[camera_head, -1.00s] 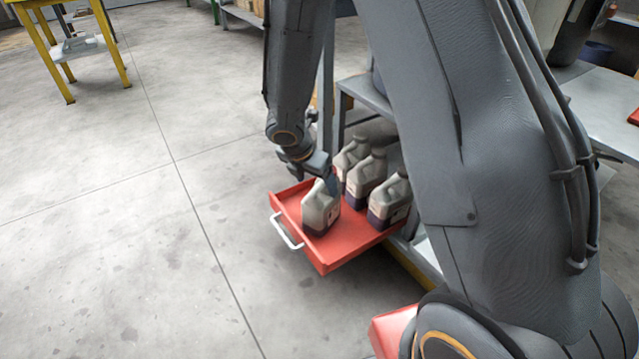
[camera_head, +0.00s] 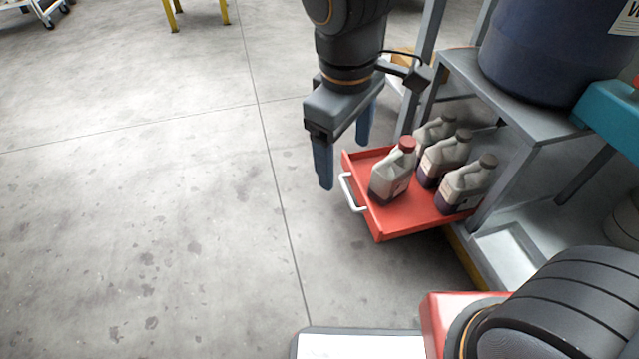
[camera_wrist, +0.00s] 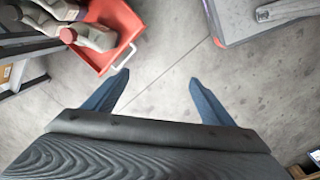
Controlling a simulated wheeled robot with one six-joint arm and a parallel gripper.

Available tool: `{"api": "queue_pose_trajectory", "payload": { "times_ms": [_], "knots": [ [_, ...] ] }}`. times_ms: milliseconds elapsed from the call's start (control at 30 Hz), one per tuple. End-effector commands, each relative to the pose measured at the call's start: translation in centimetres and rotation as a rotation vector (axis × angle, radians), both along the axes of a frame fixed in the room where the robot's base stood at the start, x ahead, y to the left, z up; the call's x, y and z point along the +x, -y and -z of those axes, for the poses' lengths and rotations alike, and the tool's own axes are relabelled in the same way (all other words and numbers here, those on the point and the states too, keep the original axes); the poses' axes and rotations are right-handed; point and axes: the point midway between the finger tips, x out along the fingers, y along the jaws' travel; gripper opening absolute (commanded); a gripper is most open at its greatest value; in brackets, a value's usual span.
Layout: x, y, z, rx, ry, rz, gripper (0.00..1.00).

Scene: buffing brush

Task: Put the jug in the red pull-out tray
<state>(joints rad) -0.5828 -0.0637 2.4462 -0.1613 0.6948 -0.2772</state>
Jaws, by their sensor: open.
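The red pull-out tray (camera_head: 397,218) is pulled out from the workbench, with its white handle (camera_head: 352,194) toward the left. A jug with a red cap (camera_head: 391,174) stands upright in the tray near the handle. Its red cap also shows in the wrist view (camera_wrist: 68,35). Several similar jugs with grey caps (camera_head: 466,187) stand behind and beside it. My gripper (camera_head: 345,155) is open and empty, above and to the left of the tray, apart from the jug. In the wrist view its two blue fingers (camera_wrist: 155,90) are spread over bare floor.
A dark blue drum (camera_head: 545,45) stands on the grey bench (camera_head: 490,85) above the tray. A teal object (camera_head: 610,115) is at the right. The concrete floor to the left is clear. Yellow legs of a table (camera_head: 172,18) show at the back.

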Motion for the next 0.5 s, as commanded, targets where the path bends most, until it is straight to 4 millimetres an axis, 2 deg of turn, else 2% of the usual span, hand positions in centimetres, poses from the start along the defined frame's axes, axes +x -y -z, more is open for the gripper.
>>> {"api": "queue_pose_trajectory", "payload": {
  "times_ms": [33, 100, 200, 333, 500],
  "knots": [
    [-2.2, -0.9, -1.0, 0.048, -0.012, 0.071, 0.77],
    [-5.0, -1.9, -1.9, 0.105, -0.043, 0.170, 0.77],
    [-8.0, -2.9, -2.9, 0.167, -0.087, 0.278, 0.77],
    [-10.3, -3.7, -3.5, 0.210, -0.127, 0.358, 0.77],
    [-10.9, -3.8, -3.6, 0.221, -0.141, 0.384, 0.77]
  ]
}}
